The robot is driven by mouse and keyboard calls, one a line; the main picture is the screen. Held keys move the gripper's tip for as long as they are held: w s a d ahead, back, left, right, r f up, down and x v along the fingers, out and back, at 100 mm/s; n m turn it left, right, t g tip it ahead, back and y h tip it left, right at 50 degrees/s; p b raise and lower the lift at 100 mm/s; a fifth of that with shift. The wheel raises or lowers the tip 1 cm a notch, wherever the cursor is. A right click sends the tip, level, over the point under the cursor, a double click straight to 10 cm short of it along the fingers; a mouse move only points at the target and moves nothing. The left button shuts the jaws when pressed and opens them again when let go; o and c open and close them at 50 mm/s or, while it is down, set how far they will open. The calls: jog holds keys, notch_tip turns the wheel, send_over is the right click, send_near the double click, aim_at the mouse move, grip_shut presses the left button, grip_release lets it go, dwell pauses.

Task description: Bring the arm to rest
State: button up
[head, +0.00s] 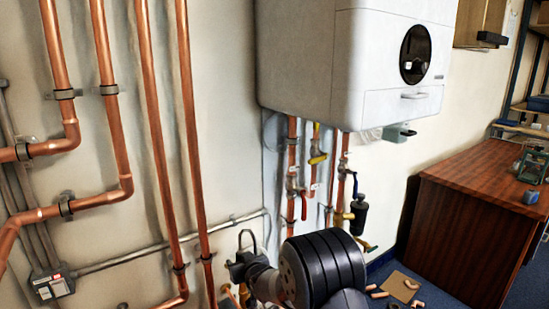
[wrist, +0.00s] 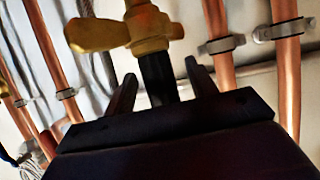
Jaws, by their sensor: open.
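My gripper (head: 247,243) shows in the head view low in front of the wall, left of the pipes under the white boiler (head: 350,65). In the wrist view my gripper (wrist: 160,82) is open, with its two dark fingers apart. A brass valve (wrist: 148,28) with a wide yellow-brass handle (wrist: 90,35) lies just beyond the fingers. A dark stem (wrist: 157,75) below the valve shows between the fingers. I cannot tell how deep it lies or whether anything touches it. My arm hides part of the low wall in the head view.
Copper pipes (head: 190,130) run down the wall at the left. Valves and a black filter (head: 358,214) hang under the boiler. A grey conduit (head: 165,244) crosses low. A wooden cabinet (head: 465,230) stands at the right. Loose fittings and cardboard (head: 402,287) lie on the blue floor.

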jog(key=shift+w+a+f+p, duration=0.15)
jog(key=shift+w+a+p, duration=0.25)
jog(key=shift+w, duration=0.6)
jog(key=shift+a+r+p, duration=0.1)
jog(key=shift+r+p, duration=0.45)
jog(key=shift+r, duration=0.1)
notch_tip(320, 180, up, 4)
jog(key=p, duration=0.4)
jog(key=shift+s, duration=0.1)
